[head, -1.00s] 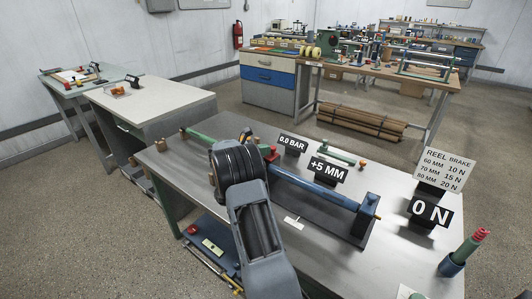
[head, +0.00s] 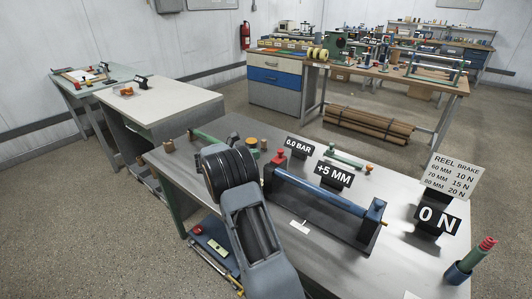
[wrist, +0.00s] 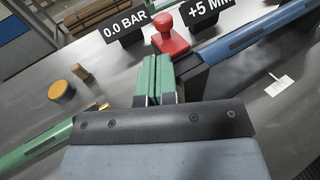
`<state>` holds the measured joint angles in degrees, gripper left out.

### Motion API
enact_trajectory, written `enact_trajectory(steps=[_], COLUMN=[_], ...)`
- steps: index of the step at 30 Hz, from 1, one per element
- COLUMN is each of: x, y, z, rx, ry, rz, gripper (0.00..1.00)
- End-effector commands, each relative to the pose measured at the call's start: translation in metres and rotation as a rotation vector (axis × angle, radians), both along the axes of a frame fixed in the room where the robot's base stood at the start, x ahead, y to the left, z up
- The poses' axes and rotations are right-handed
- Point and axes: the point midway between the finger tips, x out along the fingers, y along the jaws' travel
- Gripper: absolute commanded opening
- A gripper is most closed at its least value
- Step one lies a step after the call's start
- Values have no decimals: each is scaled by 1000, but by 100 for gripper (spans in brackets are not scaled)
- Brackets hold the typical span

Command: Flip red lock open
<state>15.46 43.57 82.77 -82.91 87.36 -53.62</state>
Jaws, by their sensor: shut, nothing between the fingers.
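The red lock (wrist: 171,35) is a red block with a rounded knob on top, at the near end of the blue roller (wrist: 250,38) in the wrist view. In the head view the red lock (head: 280,158) stands at the left end of the roller (head: 320,192), just right of my arm. My gripper (wrist: 155,62) has green fingers pressed together with nothing between them. Its tips point toward the lock and appear just short of it. I cannot tell whether they touch. In the head view my arm hides the fingers.
Signs reading 0.0 BAR (head: 299,147) and +5 MM (head: 334,175) stand behind the roller. A green roller (wrist: 35,147) lies to the left, with a yellow-topped cylinder (wrist: 62,89) beyond it. A white tag (wrist: 279,84) lies on the bare grey tabletop.

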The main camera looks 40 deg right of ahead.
Motion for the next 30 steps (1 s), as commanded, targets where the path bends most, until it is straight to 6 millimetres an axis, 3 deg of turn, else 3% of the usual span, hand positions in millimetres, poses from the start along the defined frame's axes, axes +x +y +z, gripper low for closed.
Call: enact_trajectory(steps=[6,12,30], x=[12,17,19], y=[36,54,60], z=[5,7,8], rx=[0,0,1], ry=[0,0,0], rz=[1,-1,-2], gripper=[0,0,0])
